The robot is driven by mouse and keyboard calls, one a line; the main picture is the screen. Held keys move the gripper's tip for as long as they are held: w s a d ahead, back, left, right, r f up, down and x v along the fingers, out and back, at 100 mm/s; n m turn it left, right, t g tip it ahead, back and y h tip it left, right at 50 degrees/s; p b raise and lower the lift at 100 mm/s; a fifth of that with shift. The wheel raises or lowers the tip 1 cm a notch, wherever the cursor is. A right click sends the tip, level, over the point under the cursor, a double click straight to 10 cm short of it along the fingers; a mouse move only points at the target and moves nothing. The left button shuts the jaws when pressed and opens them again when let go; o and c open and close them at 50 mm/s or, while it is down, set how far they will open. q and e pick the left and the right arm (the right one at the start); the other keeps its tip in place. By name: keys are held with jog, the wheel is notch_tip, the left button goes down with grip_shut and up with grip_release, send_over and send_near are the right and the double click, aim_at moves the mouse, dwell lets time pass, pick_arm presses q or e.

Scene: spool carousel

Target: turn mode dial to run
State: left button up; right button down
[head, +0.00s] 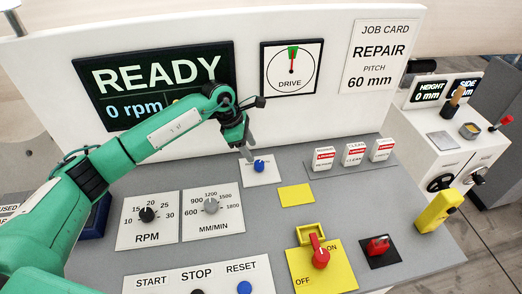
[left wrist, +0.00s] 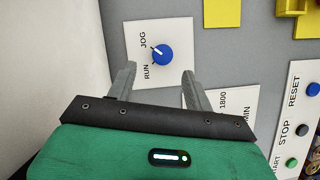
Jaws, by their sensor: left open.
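The mode dial is a blue knob (head: 260,166) on a white plate, behind the middle of the grey console in the head view. In the left wrist view the blue knob (left wrist: 162,55) has a white pointer mark aimed to the upper left, toward the JOG label (left wrist: 143,39). The RUN label (left wrist: 147,73) sits lower left of the knob. My left gripper (head: 250,147) hangs just above and behind the dial. In the left wrist view its two fingers (left wrist: 158,76) are apart and empty, with the knob beyond the gap. My right gripper is not in view.
RPM (head: 147,214) and MM/MIN (head: 210,205) dials stand front left of the mode dial. A yellow plate with a red switch (head: 320,257) is at the front. Labelled blocks (head: 353,154) stand to the right. The READY screen (head: 150,85) is on the upright panel behind.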

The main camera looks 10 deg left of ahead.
aim_at(258, 163)
pick_arm(q)
jog(key=x, duration=0.1)
jog(key=p+x, duration=0.2)
jog(key=shift+s+d+f, duration=0.15)
jog(key=shift+s+d, duration=0.1)
jog(key=shift+s, duration=0.05)
jog(key=x, duration=0.3)
jog(key=shift+w+f+p, duration=0.1)
jog(key=shift+w+p, duration=0.1)
jog(key=shift+p, duration=0.2)
jog(key=shift+f, duration=0.15)
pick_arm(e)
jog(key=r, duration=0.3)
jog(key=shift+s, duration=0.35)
pick_arm(q)
jog(key=shift+c, duration=0.2)
jog(key=c, duration=0.9)
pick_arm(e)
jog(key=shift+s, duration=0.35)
